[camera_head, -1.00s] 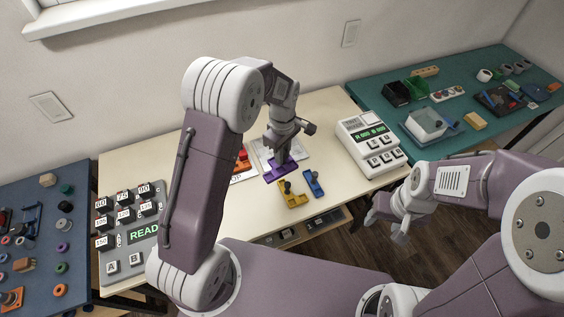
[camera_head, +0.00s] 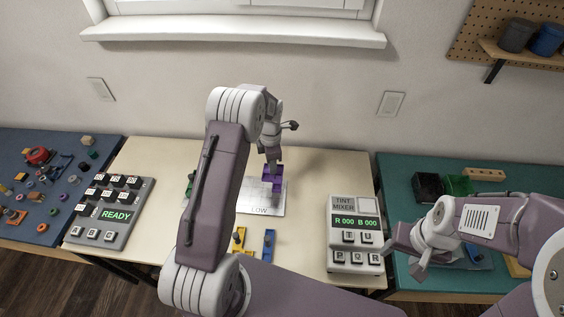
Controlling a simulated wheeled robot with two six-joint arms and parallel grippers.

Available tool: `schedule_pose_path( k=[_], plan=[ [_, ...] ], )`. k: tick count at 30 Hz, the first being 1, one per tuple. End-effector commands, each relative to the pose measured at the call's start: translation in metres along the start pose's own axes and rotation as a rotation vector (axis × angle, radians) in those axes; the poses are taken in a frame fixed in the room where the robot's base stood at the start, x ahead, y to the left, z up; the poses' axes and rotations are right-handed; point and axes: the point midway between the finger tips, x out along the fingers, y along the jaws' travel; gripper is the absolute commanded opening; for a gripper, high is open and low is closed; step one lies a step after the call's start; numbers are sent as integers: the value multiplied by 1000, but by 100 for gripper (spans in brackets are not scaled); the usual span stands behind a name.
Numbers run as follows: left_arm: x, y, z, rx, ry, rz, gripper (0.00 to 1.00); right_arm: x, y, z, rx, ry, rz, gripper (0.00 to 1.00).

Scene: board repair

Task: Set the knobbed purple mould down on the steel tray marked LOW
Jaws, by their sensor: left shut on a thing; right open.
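My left gripper (camera_head: 273,163) is shut on the purple mould (camera_head: 272,182), partly hidden by the fingers. The mould is over the upper right part of the steel tray (camera_head: 268,208), whose front edge is marked LOW. I cannot tell whether the mould touches the tray or hangs just above it. My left arm hides the left part of the tray. My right gripper (camera_head: 405,260) is open and empty, off to the right beyond the tint mixer.
A yellow piece (camera_head: 239,239) and a blue piece (camera_head: 269,242) lie in front of the tray. A green thing (camera_head: 190,182) shows partly left of my arm. The tint mixer (camera_head: 355,232) stands right, the READY keypad (camera_head: 109,212) left. Bare table lies between tray and mixer.

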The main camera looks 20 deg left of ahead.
Motion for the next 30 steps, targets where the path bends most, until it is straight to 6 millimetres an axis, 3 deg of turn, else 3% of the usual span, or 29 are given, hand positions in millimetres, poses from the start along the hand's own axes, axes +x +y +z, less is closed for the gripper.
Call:
schedule_pose_path(
  k=[11, 24, 30],
  plan=[
    [14, 1, -1, -2, 0, 1, 0, 13, 0, 1, 0, 0, 0, 54],
    [77, 0, -1, -2, 0, 0, 0, 67, 1, 7, 0, 0, 0, 54],
    [90, 1, -1, -1, 0, 1, 0, 78, 2, 8, 0, 0, 0, 54]
  ],
)
